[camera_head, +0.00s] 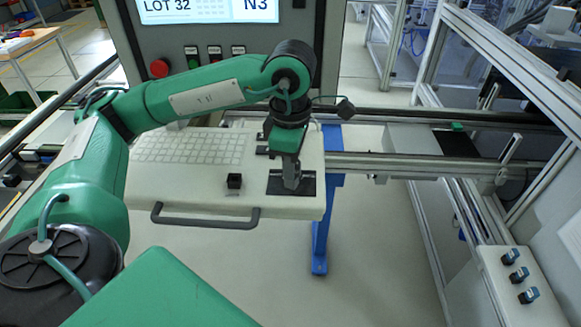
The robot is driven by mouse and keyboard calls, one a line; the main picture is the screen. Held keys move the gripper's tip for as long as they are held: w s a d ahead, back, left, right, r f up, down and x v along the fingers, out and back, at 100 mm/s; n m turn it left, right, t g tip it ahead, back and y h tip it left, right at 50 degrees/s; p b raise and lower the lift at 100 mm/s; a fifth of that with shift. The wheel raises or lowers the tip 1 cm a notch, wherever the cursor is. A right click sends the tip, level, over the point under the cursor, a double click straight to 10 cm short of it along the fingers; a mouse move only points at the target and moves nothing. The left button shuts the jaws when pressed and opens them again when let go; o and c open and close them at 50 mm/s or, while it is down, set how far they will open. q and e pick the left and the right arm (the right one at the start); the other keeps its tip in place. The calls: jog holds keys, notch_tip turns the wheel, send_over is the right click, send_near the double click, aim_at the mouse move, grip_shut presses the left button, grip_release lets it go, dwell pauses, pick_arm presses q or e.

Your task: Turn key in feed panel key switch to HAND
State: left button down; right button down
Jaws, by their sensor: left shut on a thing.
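The feed panel (280,209) is a pale sloping desk below a grey screen cabinet. A black square plate (306,188) lies at its right end, where the key switch seems to be. My left gripper (291,182) points down over this plate, its fingers shut on the key. The key and the switch face are hidden behind the fingers, so the key's angle and any HAND mark cannot be read. My right gripper is out of view.
A black knob (234,181) stands on the desk left of the gripper. A dark handle bar (205,218) runs along the front edge. A red button (159,68) is on the cabinet. Metal rails and a frame stand at right, with a blue-knobbed box (512,262).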

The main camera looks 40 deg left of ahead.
pick_arm(q)
jog(key=shift+f+n, duration=0.1)
jog(key=shift+n, duration=1)
jog(key=shift+n+b, duration=0.3)
jog(key=shift+n, duration=0.2)
jog(key=shift+n+b, duration=0.35)
jog(key=shift+n, duration=0.65)
jog(key=n, duration=0.3)
jog(key=shift+b, duration=0.3)
jog(key=n, duration=0.3)
jog(key=shift+d, duration=0.1)
jog(key=c, duration=0.9)
grip_release()
jog(key=shift+c, duration=0.2)
